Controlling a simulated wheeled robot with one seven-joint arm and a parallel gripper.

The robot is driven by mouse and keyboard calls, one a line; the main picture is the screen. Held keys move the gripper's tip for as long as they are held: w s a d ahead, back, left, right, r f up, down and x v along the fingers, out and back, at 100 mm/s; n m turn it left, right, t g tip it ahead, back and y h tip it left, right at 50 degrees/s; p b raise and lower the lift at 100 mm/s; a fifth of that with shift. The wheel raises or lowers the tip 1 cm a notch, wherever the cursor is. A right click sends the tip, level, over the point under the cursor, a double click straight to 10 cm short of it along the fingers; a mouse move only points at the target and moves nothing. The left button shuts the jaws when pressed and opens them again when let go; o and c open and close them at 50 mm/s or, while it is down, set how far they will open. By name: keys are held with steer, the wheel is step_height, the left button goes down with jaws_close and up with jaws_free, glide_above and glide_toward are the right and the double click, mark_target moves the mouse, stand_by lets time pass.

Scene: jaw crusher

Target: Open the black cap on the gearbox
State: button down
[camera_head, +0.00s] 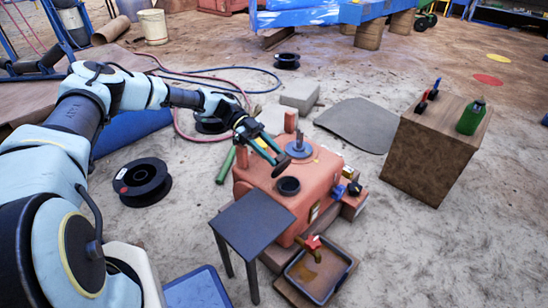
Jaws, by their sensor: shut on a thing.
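The gearbox (262,184) is a salmon-red housing at the middle of the view. A dark round neck with a hollow-looking top (288,186) stands on its upper face. My gripper (276,158) reaches in from the left over the gearbox, behind the neck in the picture and apart from it. Its jaws are shut on a small dark thing, which looks like the black cap; the fingers partly hide it. A grey flanged shaft (299,147) stands just right of the gripper.
A dark small table (252,230) stands in front of the gearbox. A drip tray (318,285) with brownish liquid lies below a red-handled valve (313,243). A wooden block (425,155) at right bears a green bottle (471,118). A black spool (142,183) lies at left.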

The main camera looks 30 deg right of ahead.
steer(key=shift+f, duration=0.1)
steer(key=c, duration=0.5)
jaws_free()
steer(key=v, duration=1)
steer(key=shift+w+a, duration=0.1)
steer(key=shift+w, duration=0.25)
steer(key=shift+c, duration=0.4)
